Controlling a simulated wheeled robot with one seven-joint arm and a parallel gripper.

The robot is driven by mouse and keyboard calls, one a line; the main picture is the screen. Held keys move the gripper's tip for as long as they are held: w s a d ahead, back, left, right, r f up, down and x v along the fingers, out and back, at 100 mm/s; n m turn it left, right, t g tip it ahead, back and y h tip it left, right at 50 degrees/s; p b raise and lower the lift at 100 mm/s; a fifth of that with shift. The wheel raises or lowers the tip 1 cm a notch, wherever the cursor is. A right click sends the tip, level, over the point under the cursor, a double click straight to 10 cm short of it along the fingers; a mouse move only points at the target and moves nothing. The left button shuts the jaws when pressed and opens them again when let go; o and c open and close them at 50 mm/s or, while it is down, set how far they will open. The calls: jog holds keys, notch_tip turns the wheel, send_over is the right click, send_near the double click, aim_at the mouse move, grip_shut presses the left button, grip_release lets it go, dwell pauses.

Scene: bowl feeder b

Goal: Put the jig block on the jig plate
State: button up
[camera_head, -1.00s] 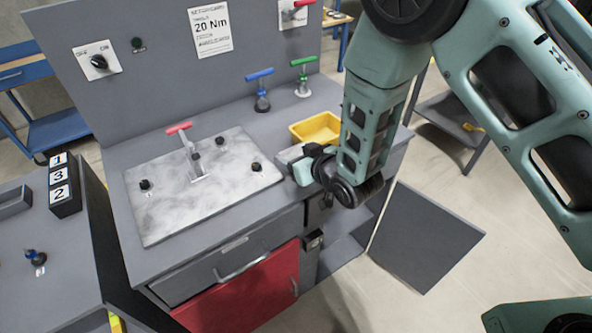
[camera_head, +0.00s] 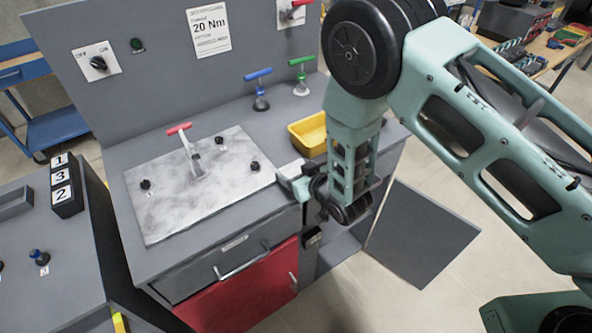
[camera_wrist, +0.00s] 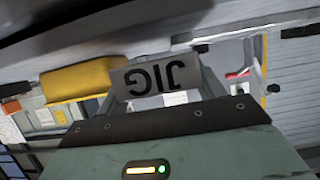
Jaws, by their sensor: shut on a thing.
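The jig plate (camera_head: 225,205) is a silver, smudged plate on the grey workbench in the head view. A red-handled T clamp (camera_head: 186,148) stands on it, with several black knobs around. My gripper (camera_head: 294,180) is just off the plate's right edge, near the bench's front edge. It is shut on the jig block (camera_wrist: 157,80), a grey block whose "JIG" lettering reads upside down in the wrist view. In the head view only a small grey part of the block (camera_head: 289,168) shows beside the gripper. Whether the block touches anything below is hidden.
A yellow bin (camera_head: 309,134) stands behind my gripper on the bench. Blue (camera_head: 261,95) and green (camera_head: 301,82) T-handled tools stand farther back. An upright grey panel (camera_head: 150,85) closes the bench's rear. Most of the plate's surface is clear.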

jog(key=shift+f+b, duration=0.5)
jog(key=o, duration=1.2)
jog(key=shift+o, duration=0.2)
jog(key=shift+r+p, duration=0.45)
jog(key=shift+p, duration=0.05)
jog(key=b+v, duration=0.3)
jog(key=v, duration=0.9)
jog(key=shift+r, duration=0.25)
